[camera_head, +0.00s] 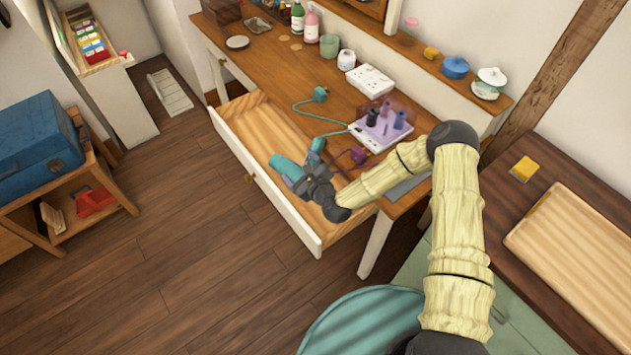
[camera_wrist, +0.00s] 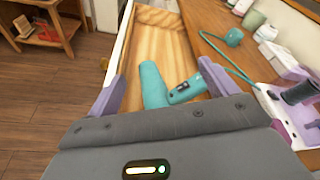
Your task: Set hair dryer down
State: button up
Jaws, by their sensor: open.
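The teal hair dryer (camera_head: 287,168) lies in or just above the right end of the open wooden drawer (camera_head: 252,115). In the wrist view the hair dryer (camera_wrist: 153,85) shows between the two purple fingers, with its handle pointing right. My gripper (camera_head: 300,177) is over the drawer, close to the hair dryer. The dryer's lower part is hidden behind the gripper body. A teal cord (camera_wrist: 228,65) runs to a plug (camera_wrist: 234,37) on the desktop.
The desk (camera_head: 262,58) holds a white and purple holder (camera_head: 382,130), a white outlet box (camera_head: 370,81), and several bottles and jars. A teal round seat (camera_head: 365,325) stands in front. A wooden tray (camera_head: 575,250) lies at right. The drawer's far part is empty.

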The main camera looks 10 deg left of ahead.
jog(key=b+v, duration=0.1)
jog(key=v, duration=1)
jog(key=shift+w+d, duration=0.1)
dwell(0.4)
jog(key=s+d+r+n+g+h+p, duration=0.1)
jog(key=d+r+n+g+h, duration=0.25)
jog(key=d+n, duration=0.5)
jog(key=s+d+r+n+g+h, duration=0.1)
jog(key=d+r+n+g+h, duration=0.25)
jog(key=d+n, duration=0.5)
jog(key=s+d+r+n+h, duration=0.1)
jog(key=s+d+r+n, duration=0.1)
jog(key=s+d+r, duration=0.2)
jog(key=s+d+r+n+g+h+p, duration=0.1)
jog(key=s+d+r, duration=0.3)
jog(key=r, duration=0.5)
jog(key=shift+s+d+n+h, duration=0.4)
jog(key=shift+s+n+h, duration=0.1)
jog(key=shift+s+n, duration=0.4)
